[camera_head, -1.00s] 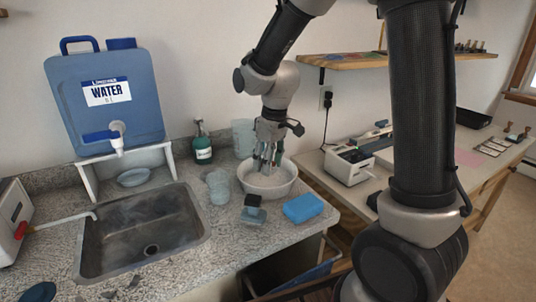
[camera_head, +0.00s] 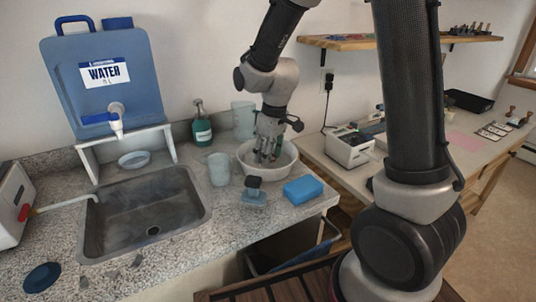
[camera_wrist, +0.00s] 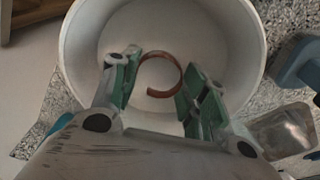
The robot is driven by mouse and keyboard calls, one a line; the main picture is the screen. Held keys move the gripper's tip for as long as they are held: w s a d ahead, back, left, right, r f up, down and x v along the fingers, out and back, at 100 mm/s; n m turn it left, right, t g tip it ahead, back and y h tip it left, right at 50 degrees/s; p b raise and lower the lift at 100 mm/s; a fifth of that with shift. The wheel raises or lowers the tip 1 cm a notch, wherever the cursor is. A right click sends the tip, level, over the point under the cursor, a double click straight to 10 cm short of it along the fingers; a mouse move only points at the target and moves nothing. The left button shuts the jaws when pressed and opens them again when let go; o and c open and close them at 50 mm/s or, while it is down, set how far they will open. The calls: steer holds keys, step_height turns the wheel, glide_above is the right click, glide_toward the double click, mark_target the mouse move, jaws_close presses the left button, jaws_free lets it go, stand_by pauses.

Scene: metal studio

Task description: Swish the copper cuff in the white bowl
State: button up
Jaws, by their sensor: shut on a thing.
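The white bowl (camera_head: 288,168) stands on the speckled counter right of the sink. In the wrist view its white wall (camera_wrist: 225,30) rings my fingers. My gripper (camera_head: 267,157) points down into the bowl. In the wrist view my gripper (camera_wrist: 155,88) has its green-padded fingers on either side of the copper cuff (camera_wrist: 161,58), shut on it. The cuff is hidden in the head view.
Beside the bowl are a clear cup (camera_head: 219,169), a blue sponge (camera_head: 303,190) and a dark-topped blue item (camera_head: 254,195). A green bottle (camera_head: 202,128) and another clear container (camera_head: 243,118) stand behind. The sink (camera_head: 150,215) is at left.

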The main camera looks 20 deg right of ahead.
stand_by(3.6)
steer(key=shift+r, duration=0.1)
step_height(320, 180, up, 8)
stand_by(1.2)
stand_by(1.6)
stand_by(0.5)
stand_by(0.6)
